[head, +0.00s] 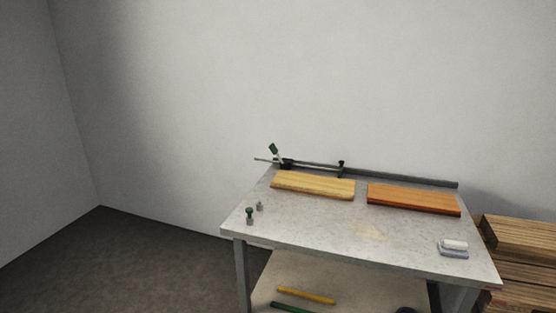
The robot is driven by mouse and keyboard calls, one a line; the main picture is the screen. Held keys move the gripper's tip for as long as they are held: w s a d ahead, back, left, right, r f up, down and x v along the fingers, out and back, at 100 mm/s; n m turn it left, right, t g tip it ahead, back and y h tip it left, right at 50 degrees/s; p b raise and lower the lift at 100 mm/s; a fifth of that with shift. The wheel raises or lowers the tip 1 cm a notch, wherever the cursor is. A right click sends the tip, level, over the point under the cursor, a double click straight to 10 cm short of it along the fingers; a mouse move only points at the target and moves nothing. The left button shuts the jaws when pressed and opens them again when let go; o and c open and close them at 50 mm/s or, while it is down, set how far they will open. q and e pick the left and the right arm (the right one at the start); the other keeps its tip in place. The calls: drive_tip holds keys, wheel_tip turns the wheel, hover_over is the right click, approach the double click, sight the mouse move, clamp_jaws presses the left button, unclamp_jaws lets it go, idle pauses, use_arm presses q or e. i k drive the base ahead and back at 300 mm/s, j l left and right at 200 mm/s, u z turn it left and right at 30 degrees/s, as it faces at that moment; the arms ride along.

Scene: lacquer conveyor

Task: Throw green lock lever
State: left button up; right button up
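A green lock lever (273,149) stands tilted up at the left end of a dark clamp bar assembly (315,166) along the back edge of the table. A thin rod sticks out to the left beside the lever's foot. Neither my left nor my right gripper is in the head view.
The grey table (310,235) holds a pale yellow board (313,186), an orange-brown board (413,199), a small green-topped knob (249,215), a small grey piece (260,206) and a white-and-grey block (453,247). Stacked planks (520,240) stand at right. The front middle is mostly clear.

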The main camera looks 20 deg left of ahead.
sight(273, 151)
drive_tip(key=i+j+z, duration=0.35)
drive_tip(key=i+j, duration=0.3)
drive_tip(key=j, duration=0.15)
